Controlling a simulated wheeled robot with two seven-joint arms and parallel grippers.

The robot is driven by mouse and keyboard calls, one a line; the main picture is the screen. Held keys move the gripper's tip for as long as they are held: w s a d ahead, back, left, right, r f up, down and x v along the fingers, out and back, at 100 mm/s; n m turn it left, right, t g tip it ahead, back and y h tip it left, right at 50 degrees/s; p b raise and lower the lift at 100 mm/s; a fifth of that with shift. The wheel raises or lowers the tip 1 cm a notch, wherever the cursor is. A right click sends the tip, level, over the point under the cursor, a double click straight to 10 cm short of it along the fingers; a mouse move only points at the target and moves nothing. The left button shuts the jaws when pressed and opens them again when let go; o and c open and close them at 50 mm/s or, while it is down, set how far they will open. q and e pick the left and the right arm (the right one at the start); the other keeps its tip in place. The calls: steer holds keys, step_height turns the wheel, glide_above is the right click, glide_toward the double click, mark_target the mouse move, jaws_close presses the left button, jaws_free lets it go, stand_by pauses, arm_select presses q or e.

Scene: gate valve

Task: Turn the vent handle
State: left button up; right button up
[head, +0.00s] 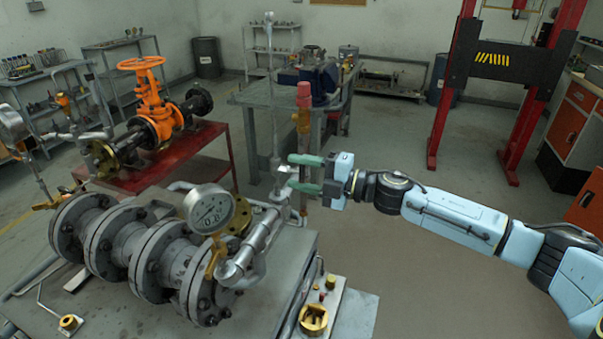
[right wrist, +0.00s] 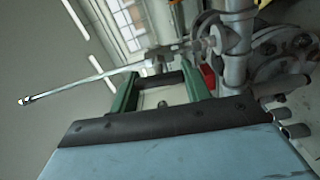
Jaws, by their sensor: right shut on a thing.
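My right gripper (head: 292,173) reaches in from the right with its two green fingers around a small grey fitting that I take to be the vent handle (head: 284,170). The handle is small and partly hidden by the fingers. It stands on the pipework to the right of the flanged pipe, below a tall thin rod (head: 273,90). In the right wrist view, my gripper's green fingers (right wrist: 158,75) lie on either side of a grey metal piece (right wrist: 165,58), with the rod (right wrist: 90,84) running off to the left. My left gripper is not in the head view.
A pressure gauge (head: 211,210) and flanged grey pipe (head: 125,238) fill the lower left. A red-capped brass fitting (head: 303,100) stands just behind my gripper. An orange gate valve (head: 150,95) sits on a red table. The floor (head: 420,270) below my right arm is clear.

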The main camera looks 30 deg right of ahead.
steer(key=o, duration=1)
steer(key=shift+c, duration=0.2)
steer(key=shift+s+d+f, duration=0.1)
steer(key=shift+s+d, duration=0.3)
steer(key=b+v, duration=0.2)
steer(key=v, duration=1)
steer(key=shift+s, duration=0.15)
